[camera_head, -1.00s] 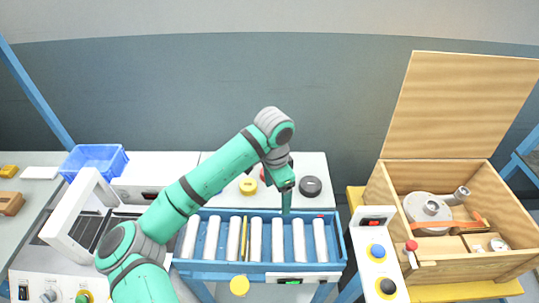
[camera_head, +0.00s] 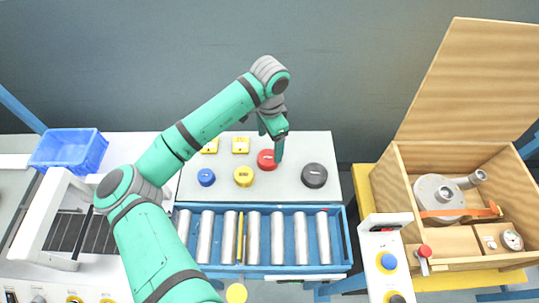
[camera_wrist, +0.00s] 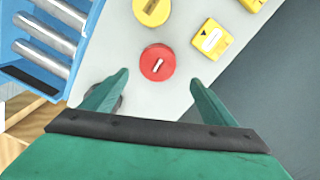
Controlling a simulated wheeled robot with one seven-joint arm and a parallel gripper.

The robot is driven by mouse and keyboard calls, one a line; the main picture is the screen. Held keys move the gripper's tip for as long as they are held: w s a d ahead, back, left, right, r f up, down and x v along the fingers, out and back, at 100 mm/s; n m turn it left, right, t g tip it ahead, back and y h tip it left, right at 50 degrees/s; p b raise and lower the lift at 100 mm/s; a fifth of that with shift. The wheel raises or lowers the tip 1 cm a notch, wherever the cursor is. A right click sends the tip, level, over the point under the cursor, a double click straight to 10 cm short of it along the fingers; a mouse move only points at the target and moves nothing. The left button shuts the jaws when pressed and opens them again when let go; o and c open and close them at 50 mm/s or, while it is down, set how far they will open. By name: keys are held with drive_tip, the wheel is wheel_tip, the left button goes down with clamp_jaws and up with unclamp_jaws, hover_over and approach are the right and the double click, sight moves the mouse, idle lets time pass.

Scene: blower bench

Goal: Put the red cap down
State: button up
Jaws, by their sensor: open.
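The red cap (camera_head: 266,160) lies on the white table top (camera_head: 222,200) behind the roller tray. In the wrist view the red cap (camera_wrist: 157,62) sits just beyond the fingertips, apart from both fingers, with its whole top face in sight. My gripper (camera_wrist: 158,82) is open and empty. In the head view my gripper (camera_head: 277,158) hangs beside the cap, and its fingers partly overlap the cap's right edge there.
A yellow cap (camera_head: 243,176), a blue cap (camera_head: 206,177) and a black cap (camera_head: 314,175) lie around it. Two yellow blocks (camera_head: 240,144) (camera_head: 210,146) lie behind. The blue roller tray (camera_head: 345,238) is in front; a wooden box (camera_head: 387,180) stands right.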

sight(268, 157)
drive_tip(key=shift+s+a+f, duration=0.15)
drive_tip(key=shift+f, duration=0.35)
drive_tip(key=shift+s+a+f, duration=0.1)
drive_tip(key=shift+s+f, duration=0.05)
drive_tip(key=shift+f, duration=0.3)
wheel_tip(268, 157, down, 5)
drive_tip(key=shift+s+r, duration=0.1)
drive_tip(key=shift+s, duration=0.05)
drive_tip(key=c, duration=1.2)
